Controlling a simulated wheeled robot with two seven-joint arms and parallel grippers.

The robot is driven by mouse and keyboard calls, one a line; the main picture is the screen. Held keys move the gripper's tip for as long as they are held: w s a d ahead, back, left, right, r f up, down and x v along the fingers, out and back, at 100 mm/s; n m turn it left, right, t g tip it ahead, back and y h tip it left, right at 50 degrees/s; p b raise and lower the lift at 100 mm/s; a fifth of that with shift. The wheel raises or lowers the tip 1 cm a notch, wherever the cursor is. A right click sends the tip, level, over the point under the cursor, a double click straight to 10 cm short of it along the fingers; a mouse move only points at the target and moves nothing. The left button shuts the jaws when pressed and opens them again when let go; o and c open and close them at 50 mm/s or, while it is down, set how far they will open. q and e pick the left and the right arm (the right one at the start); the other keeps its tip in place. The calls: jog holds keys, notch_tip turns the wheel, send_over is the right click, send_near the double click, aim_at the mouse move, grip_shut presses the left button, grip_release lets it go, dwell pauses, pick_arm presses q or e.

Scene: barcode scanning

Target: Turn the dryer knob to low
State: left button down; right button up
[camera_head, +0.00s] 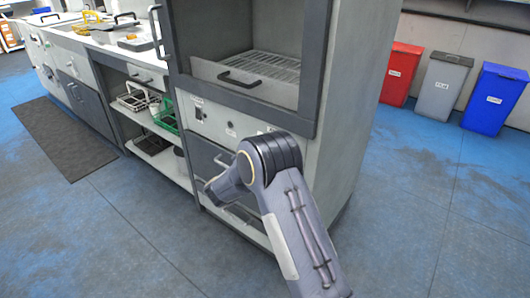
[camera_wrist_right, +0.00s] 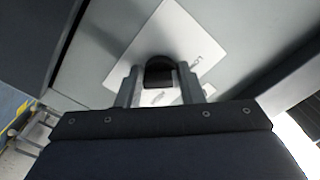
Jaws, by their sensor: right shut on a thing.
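In the right wrist view, a black dryer knob (camera_wrist_right: 159,70) sits on a white label plate (camera_wrist_right: 168,38) fixed to a grey panel. My right gripper (camera_wrist_right: 158,90) is shut on the knob, with one finger on each side of it. The printed words on the plate are partly hidden and too small to read, so I cannot tell the setting. In the head view my right arm reaches to the front of the grey dryer cabinet (camera_head: 350,90); its gripper is not clearly visible there. My left gripper is not in view.
The cabinet has an open upper chamber with a wire rack (camera_head: 270,65). To the left are shelves with a green basket (camera_head: 166,115) and a long counter. Red (camera_head: 400,72), grey (camera_head: 440,85) and blue (camera_head: 494,98) bins stand at the right. The blue floor between is clear.

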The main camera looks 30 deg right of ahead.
jog(key=shift+f, duration=0.1)
dwell(0.4)
jog(key=o, duration=0.9)
jog(key=shift+o, duration=0.2)
jog(key=v, duration=0.8)
jog(key=shift+p, duration=0.4)
jog(key=shift+d, duration=0.1)
